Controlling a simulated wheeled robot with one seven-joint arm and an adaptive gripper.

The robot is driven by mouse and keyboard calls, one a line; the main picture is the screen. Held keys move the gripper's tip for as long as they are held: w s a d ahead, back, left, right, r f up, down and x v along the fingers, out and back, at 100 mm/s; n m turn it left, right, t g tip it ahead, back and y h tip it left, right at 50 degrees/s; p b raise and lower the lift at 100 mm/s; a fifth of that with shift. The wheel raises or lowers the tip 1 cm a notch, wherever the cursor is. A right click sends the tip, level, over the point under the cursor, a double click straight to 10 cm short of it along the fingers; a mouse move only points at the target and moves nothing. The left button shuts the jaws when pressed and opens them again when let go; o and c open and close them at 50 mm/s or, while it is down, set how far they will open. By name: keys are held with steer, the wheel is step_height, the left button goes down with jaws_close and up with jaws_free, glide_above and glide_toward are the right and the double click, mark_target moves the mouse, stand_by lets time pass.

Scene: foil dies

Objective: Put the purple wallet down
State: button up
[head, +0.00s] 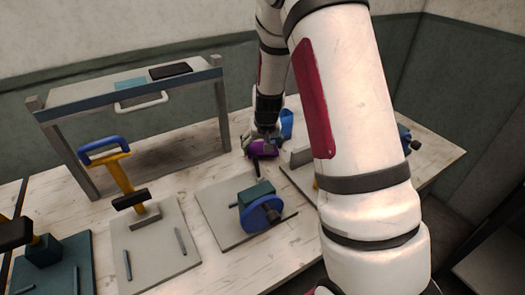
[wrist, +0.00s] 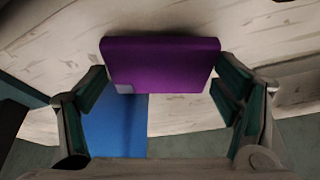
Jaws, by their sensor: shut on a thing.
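The purple wallet (head: 262,149) is at the far part of the wooden table in the head view, under the end of my arm. In the wrist view the wallet (wrist: 163,62) spans the space between the two fingers of my gripper (wrist: 160,83). My gripper (head: 264,136) is shut on its two side edges. A small grey patch shows at the wallet's lower left corner. Wood lies beneath it in the wrist view; whether the wallet touches the table I cannot tell.
A blue object (head: 287,122) stands close behind the wallet and shows below it in the wrist view (wrist: 120,128). A grey rack (head: 150,90) stands to the left. Boards with a blue-wheeled device (head: 262,214) and a yellow-handled press (head: 125,178) lie nearer. My arm hides the right side.

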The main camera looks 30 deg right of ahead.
mark_target(262, 149)
step_height(262, 149, up, 16)
steer(key=shift+f, duration=0.2)
